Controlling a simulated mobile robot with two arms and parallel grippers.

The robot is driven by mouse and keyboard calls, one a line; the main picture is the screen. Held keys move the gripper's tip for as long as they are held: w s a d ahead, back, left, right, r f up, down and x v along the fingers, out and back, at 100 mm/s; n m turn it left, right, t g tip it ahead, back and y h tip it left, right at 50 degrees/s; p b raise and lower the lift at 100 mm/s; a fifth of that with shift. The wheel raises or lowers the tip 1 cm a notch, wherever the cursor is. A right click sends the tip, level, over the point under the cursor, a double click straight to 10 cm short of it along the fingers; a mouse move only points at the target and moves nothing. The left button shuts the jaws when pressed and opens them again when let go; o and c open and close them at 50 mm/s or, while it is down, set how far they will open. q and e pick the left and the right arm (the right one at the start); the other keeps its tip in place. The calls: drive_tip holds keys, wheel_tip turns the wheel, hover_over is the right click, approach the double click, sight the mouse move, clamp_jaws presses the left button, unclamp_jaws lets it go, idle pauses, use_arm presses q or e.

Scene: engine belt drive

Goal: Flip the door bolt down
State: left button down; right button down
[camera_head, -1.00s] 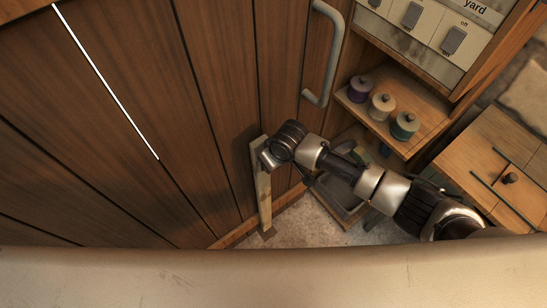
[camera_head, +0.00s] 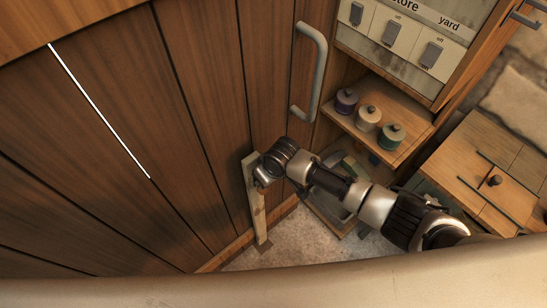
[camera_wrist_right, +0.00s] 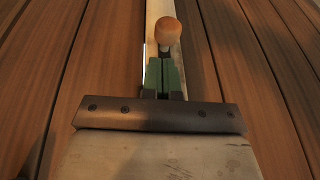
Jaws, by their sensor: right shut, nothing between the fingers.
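The door bolt shows in the right wrist view as a rounded wooden knob (camera_wrist_right: 167,31) on a short dark stem, in front of a pale upright strip (camera_wrist_right: 154,14). In the head view the pale strip (camera_head: 258,215) stands upright on the brown plank door (camera_head: 200,130). My right gripper (camera_wrist_right: 164,66) has green fingers shut together and empty, just below the knob. I cannot tell whether the fingertips touch the stem. My left gripper is not in view.
A grey door handle (camera_head: 319,70) is above my right wrist. At the right are a shelf (camera_head: 405,105) with several lidded jars, a switch panel (camera_head: 400,35) and a wooden cabinet (camera_head: 490,165). A grey tray (camera_head: 335,200) is low behind my arm.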

use_arm(q)
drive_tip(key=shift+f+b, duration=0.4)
drive_tip(key=shift+b, duration=0.75)
use_arm(e)
drive_tip(key=v, duration=1)
drive_tip(key=shift+r, duration=0.2)
